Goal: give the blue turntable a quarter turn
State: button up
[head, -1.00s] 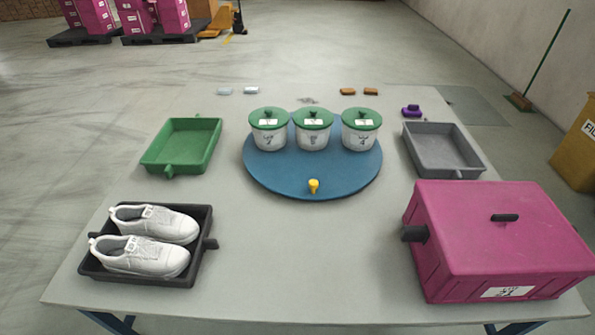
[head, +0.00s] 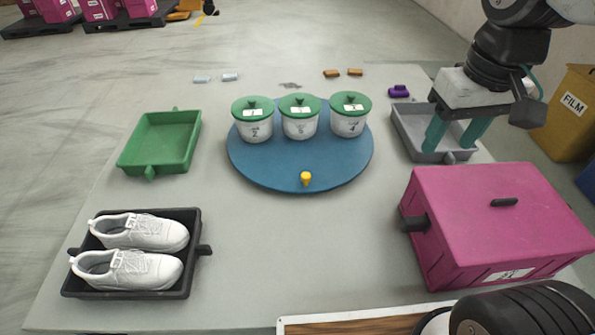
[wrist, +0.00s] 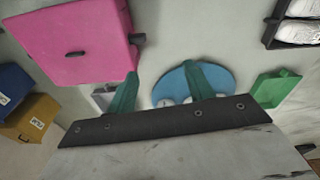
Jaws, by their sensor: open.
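The blue turntable (head: 270,174) lies flat in the middle of the table, and it also shows in the wrist view (wrist: 170,86). A yellow knob (head: 306,179) stands at its front edge. Three white pots with green lids, the left pot (head: 254,130), middle pot (head: 299,126) and right pot (head: 349,124), stand in a row toward its back. My gripper (head: 446,153) is open and empty, with green fingers spread. It is well to the right of the turntable, in front of or above the grey tray (head: 402,133). I cannot tell its height.
A pink lidded box (head: 470,215) stands at front right. A dark tray (head: 185,276) with white shoes (head: 130,268) is at front left, and a green tray (head: 160,145) behind it. Small orange, pale and purple pieces lie at the back. The table in front of the turntable is clear.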

jog(key=w+a+f+n, duration=0.1)
jog(key=w+a+f, duration=0.2)
jog(key=w, duration=0.5)
jog(key=w+a+f+n, duration=0.2)
jog(key=w+f, duration=0.1)
jog(key=w, duration=0.4)
jog(key=n+g, duration=0.1)
jog(key=n, duration=0.3)
send_over(306, 175)
notch_tip(306, 175, down, 25)
jog(key=shift+n, duration=0.3)
notch_tip(306, 175, down, 8)
jog(key=shift+w+f, duration=0.1)
jog(key=shift+f, duration=0.75)
grip_shut()
